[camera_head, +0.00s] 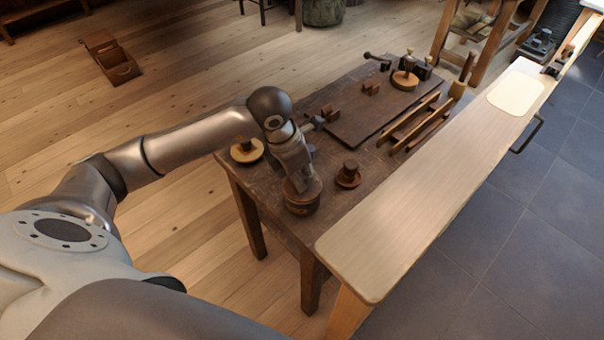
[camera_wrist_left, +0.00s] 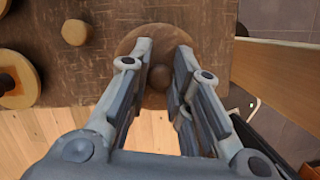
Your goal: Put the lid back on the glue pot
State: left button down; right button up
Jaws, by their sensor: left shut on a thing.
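The glue pot (camera_head: 301,205) is a dark brown round pot near the near end of the dark wooden table. My left gripper (camera_head: 298,184) points down directly over it. In the left wrist view the left gripper (camera_wrist_left: 158,72) is shut on the round knob (camera_wrist_left: 150,78) of a brown disc-shaped lid (camera_wrist_left: 130,44). The lid is over the pot's mouth. Whether it rests on the rim or hovers just above cannot be told. The fingers hide part of the lid, and the pot's mouth is hidden. My right gripper is not in view.
A small reddish dish with a dark knob-like piece (camera_head: 348,175) stands close right of the pot. A pale round disc (camera_head: 247,151) lies at the table's left edge. Beyond are a dark board (camera_head: 372,118) and long wooden tools (camera_head: 415,125). A pale bench (camera_head: 420,190) runs alongside.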

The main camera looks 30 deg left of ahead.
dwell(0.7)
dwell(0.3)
pick_arm(q)
jog(key=c, duration=0.8)
grip_release()
jog(key=shift+o, duration=0.2)
jog(key=shift+r, duration=0.45)
jog(key=shift+r+p, duration=1.8)
jog(key=shift+r, duration=1.25)
